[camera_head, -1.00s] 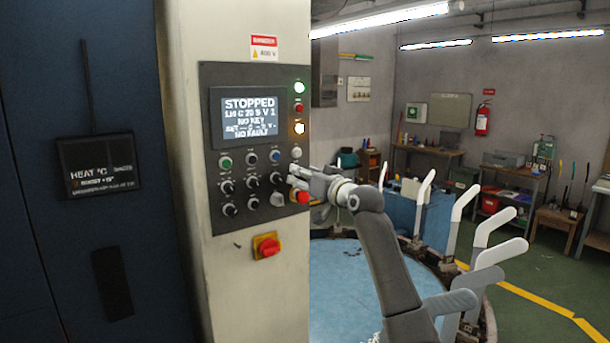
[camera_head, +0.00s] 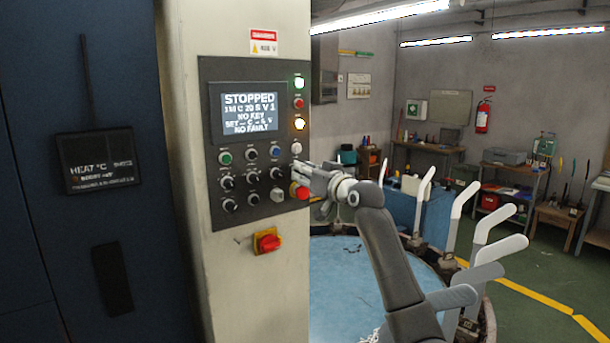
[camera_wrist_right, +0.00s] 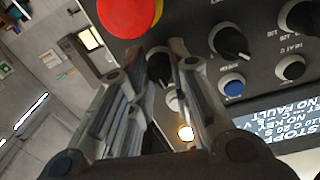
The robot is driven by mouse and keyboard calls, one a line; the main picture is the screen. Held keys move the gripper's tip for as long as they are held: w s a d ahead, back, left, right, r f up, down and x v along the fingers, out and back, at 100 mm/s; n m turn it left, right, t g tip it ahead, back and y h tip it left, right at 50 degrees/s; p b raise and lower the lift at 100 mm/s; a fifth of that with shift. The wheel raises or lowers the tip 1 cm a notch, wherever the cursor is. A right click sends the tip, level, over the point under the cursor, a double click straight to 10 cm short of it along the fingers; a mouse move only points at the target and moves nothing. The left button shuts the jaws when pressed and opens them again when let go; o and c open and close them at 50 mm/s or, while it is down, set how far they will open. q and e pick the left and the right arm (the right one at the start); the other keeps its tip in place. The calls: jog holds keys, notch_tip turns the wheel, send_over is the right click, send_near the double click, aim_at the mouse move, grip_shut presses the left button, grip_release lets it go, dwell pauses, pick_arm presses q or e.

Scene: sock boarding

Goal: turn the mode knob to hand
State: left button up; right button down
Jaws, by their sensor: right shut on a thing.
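My right gripper (camera_head: 294,170) is at the right end of the second knob row on the control panel (camera_head: 207,120). In the right wrist view its fingers stand on either side of a black knob (camera_wrist_right: 158,70) and are shut on it. I take this as the mode knob; its label and pointer setting are hidden by the fingers. In the head view the gripper covers this knob. The panel screen (camera_head: 249,112) reads STOPPED, NO KEY and NO FAULT. My left gripper is not in view.
A red mushroom button (camera_head: 299,191) sits just below my right gripper, with a white button (camera_head: 296,148) just above. Several other knobs lie to the left. A red rotary switch on yellow (camera_head: 266,242) is lower down. Upright white forms (camera_head: 463,198) stand right of my arm.

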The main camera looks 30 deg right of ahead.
jog(key=n, duration=0.8)
jog(key=shift+r+b, duration=0.25)
jog(key=shift+b, duration=0.15)
jog(key=shift+n, duration=0.3)
jog(key=c, duration=1.6)
grip_release()
jog(key=shift+c, duration=0.2)
jog(key=o, duration=0.4)
jog(key=shift+f, duration=0.15)
jog(key=shift+c, duration=0.2)
jog(key=shift+s+f, duration=0.1)
jog(key=s, duration=1.1)
jog(key=shift+s+d, duration=0.25)
jog(key=shift+s, duration=0.15)
